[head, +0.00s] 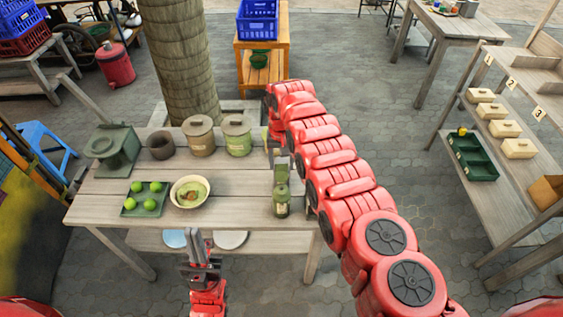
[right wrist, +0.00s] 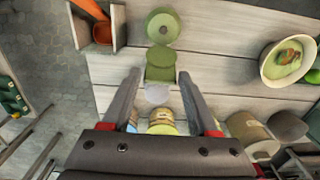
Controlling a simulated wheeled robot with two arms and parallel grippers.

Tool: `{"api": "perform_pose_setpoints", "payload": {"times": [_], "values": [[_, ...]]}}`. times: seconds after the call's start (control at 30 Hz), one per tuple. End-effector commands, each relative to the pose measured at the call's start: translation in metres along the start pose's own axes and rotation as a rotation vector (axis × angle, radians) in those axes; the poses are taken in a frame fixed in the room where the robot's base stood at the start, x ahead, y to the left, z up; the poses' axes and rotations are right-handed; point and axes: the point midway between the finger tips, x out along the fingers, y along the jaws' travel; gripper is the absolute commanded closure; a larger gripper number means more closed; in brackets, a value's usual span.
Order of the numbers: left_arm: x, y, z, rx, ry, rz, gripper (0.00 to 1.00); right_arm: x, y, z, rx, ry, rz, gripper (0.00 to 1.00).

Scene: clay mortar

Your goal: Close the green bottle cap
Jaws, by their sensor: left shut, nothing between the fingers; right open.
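The green bottle (head: 281,207) stands upright at the right end of the wooden table. Its cap (head: 282,173) appears tipped up on the far side of the mouth, open. In the right wrist view the round bottle top (right wrist: 162,27) lies beyond the fingertips, and the green cap (right wrist: 160,60) is just ahead of them. My right gripper (right wrist: 160,78) is open, its fingers on either side of a line toward the cap; contact is not visible. The arm partly hides this gripper in the head view. My left gripper (head: 198,240) is shut and empty near the table's front edge.
A bowl (head: 176,194) and a green tray (head: 129,209) with several green balls are left of the bottle. Lidded canisters (head: 199,139) and a dark pot (head: 161,147) stand behind. The tabletop between bowl and bottle is clear.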

Motion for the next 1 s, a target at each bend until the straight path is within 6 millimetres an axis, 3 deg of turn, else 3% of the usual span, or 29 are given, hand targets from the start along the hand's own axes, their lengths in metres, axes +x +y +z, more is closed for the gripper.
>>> {"api": "perform_pose_setpoints", "payload": {"times": [0.2, 0.53, 1.0], "values": [[0.0002, 0.0, -0.0001, 0.0, 0.0, 0.0, 1.0, -0.0004, -0.0002, -0.0001, 0.0, 0.001, 0.0, 0.42], [0.0002, 0.0, 0.0, 0.0, 0.0, 0.0, 1.0, -0.0006, -0.0002, -0.0001, 0.0, 0.001, -0.001, 1.0], [0.0019, -0.0001, -0.0003, 0.0, 0.0, 0.0, 1.0, -0.0008, -0.0004, -0.001, -0.003, 0.009, 0.0, 1.0]]}}
